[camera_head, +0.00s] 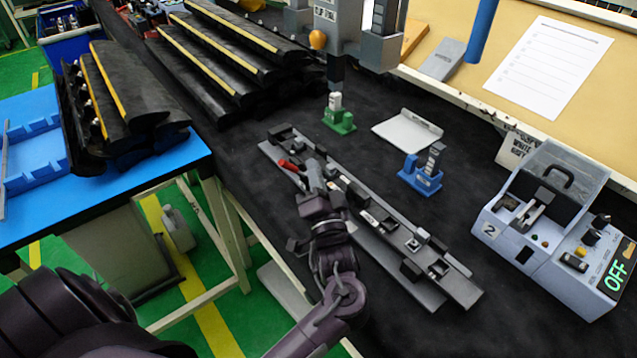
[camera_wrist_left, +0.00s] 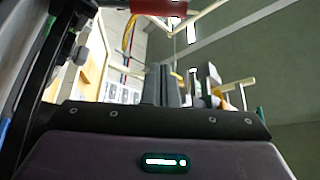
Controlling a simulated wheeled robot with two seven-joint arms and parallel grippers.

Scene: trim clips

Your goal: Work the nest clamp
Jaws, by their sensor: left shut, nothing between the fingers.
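The nest (camera_head: 385,225) is a long grey fixture lying diagonally on the black table, with several dark blocks and small parts along it. The clamp's red handle (camera_head: 288,165) shows near its far left end, lying low over the fixture. My left gripper (camera_head: 313,173) is over the fixture, just right of the red handle. Its fingers are shut with nothing between them and partly hide the clamp. In the left wrist view the closed fingers (camera_wrist_left: 166,84) point away, and a red piece (camera_wrist_left: 158,7) shows at the top edge. My right gripper is not in view.
A green stand (camera_head: 339,120), a blue stand (camera_head: 421,176) and a white tray (camera_head: 407,131) stand beyond the fixture. A grey device reading OFF (camera_head: 545,225) is at right. Black trim pieces with yellow strips (camera_head: 220,60) are stacked at the back left.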

